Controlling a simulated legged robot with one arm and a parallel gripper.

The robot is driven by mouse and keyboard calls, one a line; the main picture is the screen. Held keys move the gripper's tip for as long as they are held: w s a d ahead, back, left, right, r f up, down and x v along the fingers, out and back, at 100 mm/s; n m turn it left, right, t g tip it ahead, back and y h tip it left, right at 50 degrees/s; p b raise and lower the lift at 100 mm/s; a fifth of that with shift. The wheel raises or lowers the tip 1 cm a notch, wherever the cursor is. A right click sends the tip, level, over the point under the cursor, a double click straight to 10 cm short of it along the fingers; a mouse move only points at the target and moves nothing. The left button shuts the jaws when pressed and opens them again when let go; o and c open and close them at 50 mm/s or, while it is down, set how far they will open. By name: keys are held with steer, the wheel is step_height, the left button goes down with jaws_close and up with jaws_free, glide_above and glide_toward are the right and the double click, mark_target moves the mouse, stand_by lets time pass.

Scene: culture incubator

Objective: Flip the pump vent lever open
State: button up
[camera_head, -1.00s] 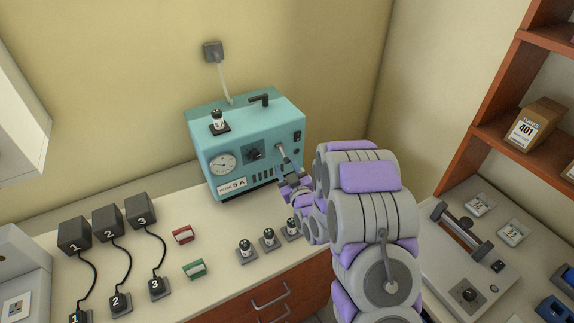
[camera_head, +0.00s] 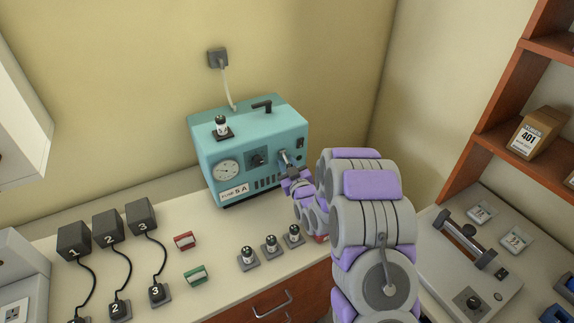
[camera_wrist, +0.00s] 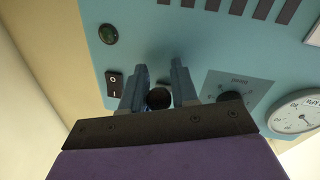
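A gauge (camera_head: 228,170), a dial (camera_head: 257,158) and a rocker switch (camera_wrist: 115,83) are near the lever. Numbered black boxes (camera_head: 107,227) with cables are at left. A shelf (camera_head: 500,140) is at right.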

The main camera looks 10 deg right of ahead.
steer(key=shift+d+f, duration=0.1)
steer(key=shift+d, duration=0.1)
steer(key=shift+c, duration=0.8)
jaws_close()
steer(key=shift+a, duration=0.25)
steer(key=shift+s+d+r+g+p, duration=0.15)
steer(key=shift+d+r+g+p, duration=0.05)
steer(key=shift+g+p, duration=0.3)
steer(key=g+p, duration=0.1)
steer(key=r+g+p, duration=0.1)
steer(key=g+p, duration=0.1)
steer(key=r+g+h+p, duration=0.1)
steer(key=shift+s+r+n+g, duration=0.2)
steer(key=shift+s+n+g, duration=0.1)
steer(key=shift+s, duration=0.05)
steer(key=r+g+h+p, duration=0.1)
steer(key=g+p, duration=0.2)
steer(key=p, duration=0.2)
steer(key=shift+r, duration=0.2)
steer(key=g+p, duration=0.1)
steer(key=p, duration=0.1)
steer(key=g+p, duration=0.1)
steer(key=p, duration=0.1)
steer(key=shift+d+r+n+g+h, duration=0.1)
steer(key=shift+r+n+g+h, duration=0.15)
steer(key=shift+n+g+h, duration=0.05)
steer(key=shift+p, duration=0.45)
